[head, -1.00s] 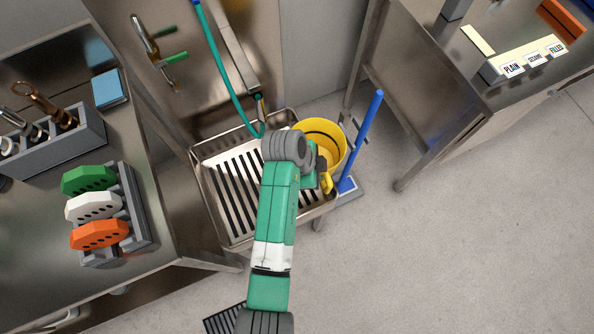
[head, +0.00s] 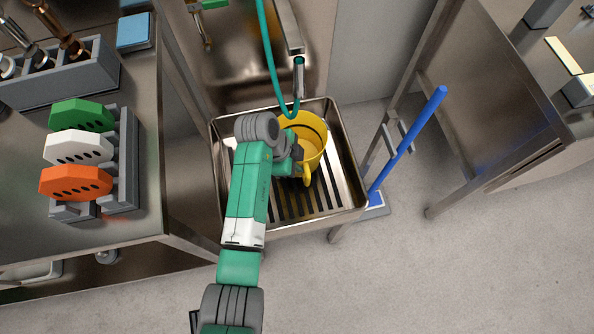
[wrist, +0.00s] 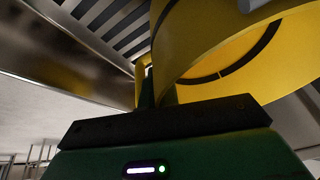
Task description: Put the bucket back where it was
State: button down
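The yellow bucket (head: 315,134) is over the right part of the steel basin with the slotted grate (head: 290,206). My gripper (head: 299,165) is at its near side, shut on a yellow handle part that hangs there. In the wrist view the bucket (wrist: 215,50) fills the upper right, tilted in the picture. The gripper's dark fingers (wrist: 158,92) are against its yellow handle part, and the exact grip is partly hidden. I cannot tell whether the bucket's bottom touches the grate (wrist: 110,22).
A teal hose (head: 270,60) and a spout (head: 298,75) hang just behind the bucket. A blue-handled tool (head: 408,145) stands right of the basin. A steel counter with coloured scrapers (head: 76,150) is on the left, a steel table (head: 480,90) on the right. Floor at front right is clear.

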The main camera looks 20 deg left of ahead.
jog(key=shift+w+f+b, duration=0.1)
jog(key=shift+f+b, duration=1.2)
jog(key=shift+f, duration=1.05)
jog(key=shift+f, duration=0.2)
jog(key=c, duration=1.7)
grip_release()
jog(key=p+v, duration=0.5)
jog(key=v, duration=0.7)
jog(key=shift+r, duration=0.25)
